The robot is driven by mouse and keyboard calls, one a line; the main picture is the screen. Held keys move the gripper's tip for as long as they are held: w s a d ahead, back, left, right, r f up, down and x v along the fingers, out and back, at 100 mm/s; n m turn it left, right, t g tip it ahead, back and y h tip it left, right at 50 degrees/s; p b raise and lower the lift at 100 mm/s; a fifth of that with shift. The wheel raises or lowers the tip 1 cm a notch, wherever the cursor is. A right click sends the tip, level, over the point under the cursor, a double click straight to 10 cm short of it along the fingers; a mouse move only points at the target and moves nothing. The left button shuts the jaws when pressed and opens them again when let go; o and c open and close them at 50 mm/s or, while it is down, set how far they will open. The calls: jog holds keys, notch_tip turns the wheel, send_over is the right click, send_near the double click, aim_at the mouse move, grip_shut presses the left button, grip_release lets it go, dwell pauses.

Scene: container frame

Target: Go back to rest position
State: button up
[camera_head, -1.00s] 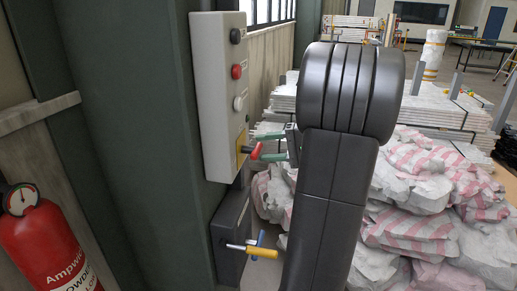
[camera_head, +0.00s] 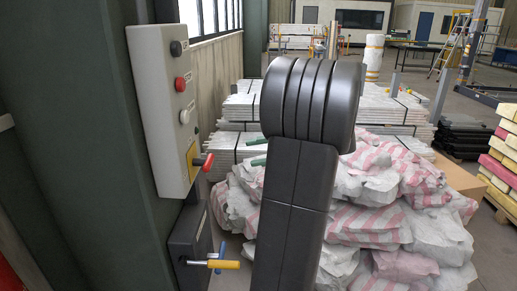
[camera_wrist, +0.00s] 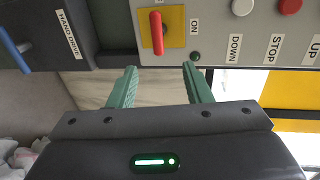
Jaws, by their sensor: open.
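My gripper (camera_wrist: 160,82) is open and empty, with its two green fingers spread in the wrist view. In the head view its fingertips (camera_head: 256,151) show beside my dark arm, which hides the rest of it. A grey control box (camera_head: 150,110) is mounted on the green column to the left. Its red rotary switch (camera_head: 208,162) sits on a yellow plate. In the wrist view the red switch (camera_wrist: 157,33) lies beyond the gap between the fingers, apart from them.
Below the control box is a dark box (camera_head: 186,240) with a yellow-and-blue handle (camera_head: 214,264). Grey and pink-striped sacks (camera_head: 385,215) are heaped behind my arm. Stacked white panels (camera_head: 400,110) stand behind them. A pallet of coloured blocks (camera_head: 503,160) is at the right edge.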

aim_at(212, 159)
jog(key=a+f, duration=0.1)
jog(key=a, duration=0.3)
jog(key=a+f, duration=0.1)
jog(key=a, duration=0.8)
jog(key=shift+w+a+f, duration=0.2)
jog(key=shift+a+f, duration=0.15)
jog(key=shift+f, duration=0.05)
jog(key=shift+d, duration=0.1)
